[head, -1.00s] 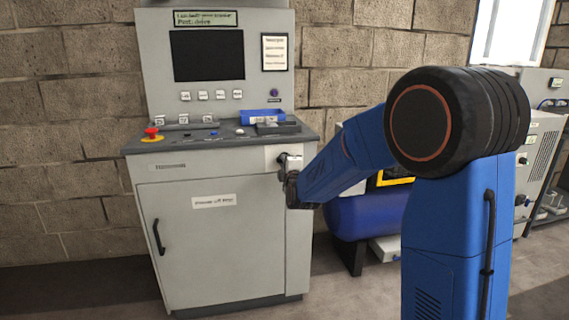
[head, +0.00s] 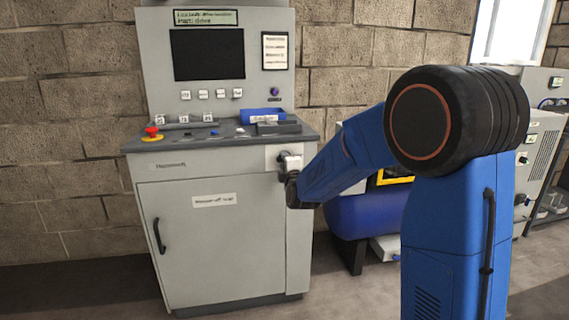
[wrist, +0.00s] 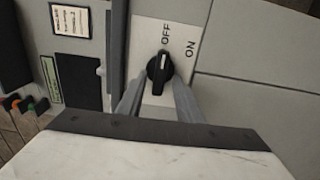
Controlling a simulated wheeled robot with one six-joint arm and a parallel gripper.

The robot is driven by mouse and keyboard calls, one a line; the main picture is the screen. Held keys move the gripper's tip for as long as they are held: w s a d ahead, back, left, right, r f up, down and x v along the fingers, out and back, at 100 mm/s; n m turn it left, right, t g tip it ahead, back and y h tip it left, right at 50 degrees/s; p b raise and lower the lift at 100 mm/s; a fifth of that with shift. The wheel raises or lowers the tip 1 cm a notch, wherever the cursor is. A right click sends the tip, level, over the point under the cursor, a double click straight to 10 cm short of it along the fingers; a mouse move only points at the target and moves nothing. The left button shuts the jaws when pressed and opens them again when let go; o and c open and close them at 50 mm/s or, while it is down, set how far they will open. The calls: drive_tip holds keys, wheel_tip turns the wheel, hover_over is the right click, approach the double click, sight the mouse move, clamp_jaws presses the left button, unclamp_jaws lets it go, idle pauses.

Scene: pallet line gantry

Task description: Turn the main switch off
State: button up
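The main switch (wrist: 160,72) is a black rotary knob on a white plate (wrist: 145,34) marked OFF and ON. Its pale pointer line points up in the wrist view, towards the word OFF and away from ON. My gripper (wrist: 157,90) has its two grey fingers apart, one on each side of the knob's lower end; I cannot tell whether they touch it. In the head view my gripper (head: 290,163) is at the upper right of the grey cabinet's front (head: 215,235), and it hides the knob there.
The cabinet's sloping desk carries a red emergency stop (head: 152,132) and a blue tray (head: 262,115). A dark screen (head: 208,55) is above. A blue tank (head: 365,218) stands right of the cabinet, behind my arm. Floor shows in front.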

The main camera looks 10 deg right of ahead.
drive_tip(key=s, duration=1.7)
drive_tip(key=shift+s, duration=0.2)
drive_tip(key=s+d+f+m+g, duration=0.2)
drive_tip(key=s+m, duration=0.4)
drive_tip(key=s, duration=0.6)
drive_tip(key=s+d+f+m+g, duration=0.3)
drive_tip(key=s+m+g, duration=0.3)
drive_tip(key=s, duration=0.7)
drive_tip(key=s+d+f+m+g, duration=0.3)
drive_tip(key=s+f+m+g, duration=0.1)
drive_tip(key=s, duration=0.8)
drive_tip(key=shift+s+f+m+g, duration=0.2)
drive_tip(key=shift+s+m+g, duration=0.3)
drive_tip(key=shift+m, duration=0.6)
drive_tip(key=shift+w, duration=0.2)
drive_tip(key=shift+c, duration=0.2)
